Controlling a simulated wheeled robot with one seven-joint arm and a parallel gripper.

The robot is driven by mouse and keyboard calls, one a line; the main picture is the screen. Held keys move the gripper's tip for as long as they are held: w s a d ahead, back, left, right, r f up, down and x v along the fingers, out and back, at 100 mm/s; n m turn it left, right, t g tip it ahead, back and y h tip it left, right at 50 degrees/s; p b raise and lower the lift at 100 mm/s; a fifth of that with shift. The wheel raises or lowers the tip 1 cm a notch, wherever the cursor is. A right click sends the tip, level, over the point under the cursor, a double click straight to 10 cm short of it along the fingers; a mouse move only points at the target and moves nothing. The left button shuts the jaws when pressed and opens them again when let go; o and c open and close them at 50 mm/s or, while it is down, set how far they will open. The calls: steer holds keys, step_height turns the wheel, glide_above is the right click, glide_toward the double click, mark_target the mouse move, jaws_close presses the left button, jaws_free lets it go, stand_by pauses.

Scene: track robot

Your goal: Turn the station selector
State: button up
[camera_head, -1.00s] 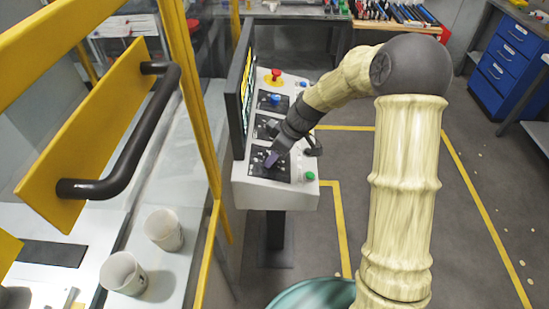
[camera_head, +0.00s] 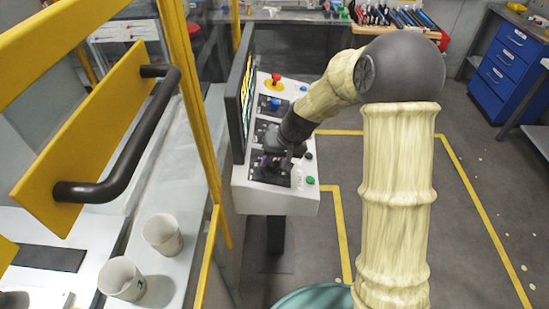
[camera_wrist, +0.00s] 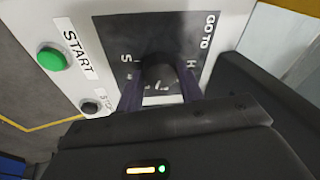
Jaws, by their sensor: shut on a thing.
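The station selector (camera_wrist: 159,68) is a dark round knob on a black plate (camera_wrist: 118,45) marked "GO TO", with white letters around it, in the wrist view. My gripper (camera_wrist: 160,88) has its two purple fingers on either side of the knob and is shut on it. The fingers cover part of the plate's markings, and which mark the knob points to cannot be told. In the head view my gripper (camera_head: 272,163) reaches down onto the nearest black plate of the control console (camera_head: 262,199) and hides the knob.
A green START button (camera_wrist: 52,59) and a dark STOP button (camera_wrist: 91,108) sit beside the plate. A red emergency button (camera_head: 276,78) and a blue knob (camera_head: 275,101) are farther up the console. A monitor (camera_head: 240,92) and yellow-framed glass guard stand left.

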steer(key=m+p, duration=0.1)
steer(key=m, duration=0.1)
steer(key=m+p, duration=0.1)
steer(key=m+h+p, duration=0.1)
steer(key=m, duration=0.1)
steer(key=shift+a+r+m, duration=0.15)
steer(key=shift+r+m, duration=0.15)
steer(key=shift+r, duration=0.05)
steer(key=shift+f+m+h+p, duration=0.2)
steer(key=shift+m+h+p, duration=0.1)
steer(key=shift+m+p, duration=1.65)
steer(key=o, duration=1)
steer(key=shift+f, duration=0.1)
steer(key=b+v, duration=0.2)
steer(key=v, duration=1.5)
steer(key=shift+r+b, duration=0.25)
steer(key=shift+b, duration=0.05)
